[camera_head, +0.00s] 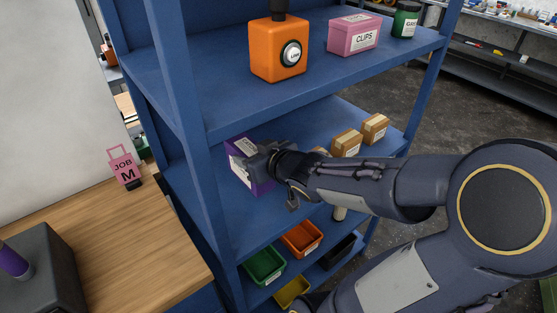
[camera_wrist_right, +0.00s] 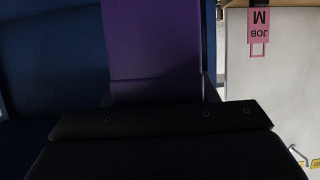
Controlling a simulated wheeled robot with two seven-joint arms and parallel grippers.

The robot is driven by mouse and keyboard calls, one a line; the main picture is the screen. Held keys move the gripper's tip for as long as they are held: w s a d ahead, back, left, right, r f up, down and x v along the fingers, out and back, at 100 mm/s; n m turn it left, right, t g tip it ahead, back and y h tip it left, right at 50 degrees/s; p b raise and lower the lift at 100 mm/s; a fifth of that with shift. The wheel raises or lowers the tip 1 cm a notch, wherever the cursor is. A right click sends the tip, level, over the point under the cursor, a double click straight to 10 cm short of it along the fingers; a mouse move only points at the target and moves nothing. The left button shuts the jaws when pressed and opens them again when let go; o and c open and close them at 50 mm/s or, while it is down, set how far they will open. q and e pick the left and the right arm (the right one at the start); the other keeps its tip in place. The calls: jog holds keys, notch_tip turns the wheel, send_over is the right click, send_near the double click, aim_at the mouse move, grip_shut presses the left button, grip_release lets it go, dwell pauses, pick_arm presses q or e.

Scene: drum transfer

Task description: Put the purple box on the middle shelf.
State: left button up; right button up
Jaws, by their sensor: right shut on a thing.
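The purple box (camera_head: 239,152) with a white label is at the left part of the middle shelf (camera_head: 254,210) of the blue rack. My right gripper (camera_head: 258,162) is shut on the box and hides part of it. In the right wrist view the purple box (camera_wrist_right: 153,45) fills the space ahead of the dark gripper body, between the fingers (camera_wrist_right: 158,95). Whether the box's underside touches the shelf is hidden. My left gripper does not show in either view.
Small cardboard boxes (camera_head: 346,143) stand farther right on the middle shelf. The top shelf holds an orange container (camera_head: 279,50), a pink CLIPS box (camera_head: 354,36) and a green can (camera_head: 405,20). Blue posts (camera_head: 190,90) edge the rack. A wooden table (camera_head: 110,235) stands left with a pink JOB M tag (camera_head: 123,167).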

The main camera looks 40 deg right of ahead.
jog(key=f+b, duration=0.1)
jog(key=f, duration=0.1)
jog(key=f+b, duration=0.2)
jog(key=f, duration=0.1)
jog(key=shift+s+d+f, duration=0.15)
jog(key=shift+d+f, duration=0.1)
jog(key=shift+f, duration=0.1)
jog(key=shift+f+b, duration=1.05)
jog(key=shift+f, duration=0.95)
jog(key=shift+a, duration=0.1)
jog(key=shift+f, duration=0.15)
jog(key=o, duration=1)
jog(key=shift+f, duration=0.1)
jog(key=shift+c, duration=0.2)
jog(key=o, duration=0.4)
jog(key=shift+o, duration=0.2)
